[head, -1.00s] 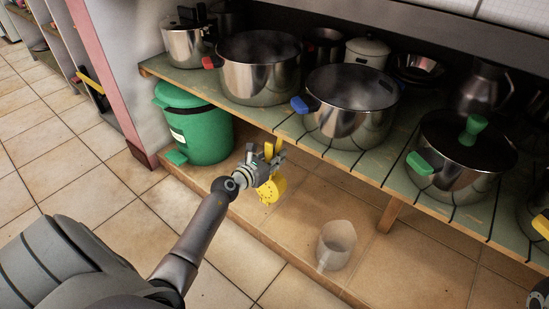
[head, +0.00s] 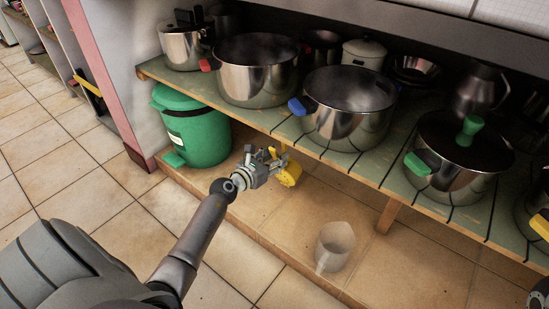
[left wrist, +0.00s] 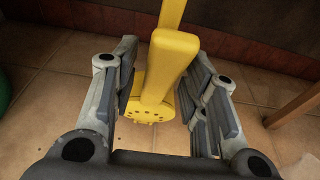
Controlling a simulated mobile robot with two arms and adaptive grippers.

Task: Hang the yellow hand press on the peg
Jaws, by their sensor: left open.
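The yellow hand press (head: 289,174) is below the front edge of the shelf board in the head view, its handle upward and its round perforated part low. In the left wrist view the press (left wrist: 168,62) stands between the two fingers, with a gap on each side. My left gripper (head: 272,161) is open around or just in front of it. The peg cannot be made out; the top of the press runs out of the wrist view, so what bears it is hidden.
The shelf (head: 262,117) carries several steel pots and overhangs the gripper. A green bin (head: 202,135) stands to the left. A clear container (head: 334,246) stands on the tiled ledge to the right. A wooden shelf leg (head: 392,213) is farther right.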

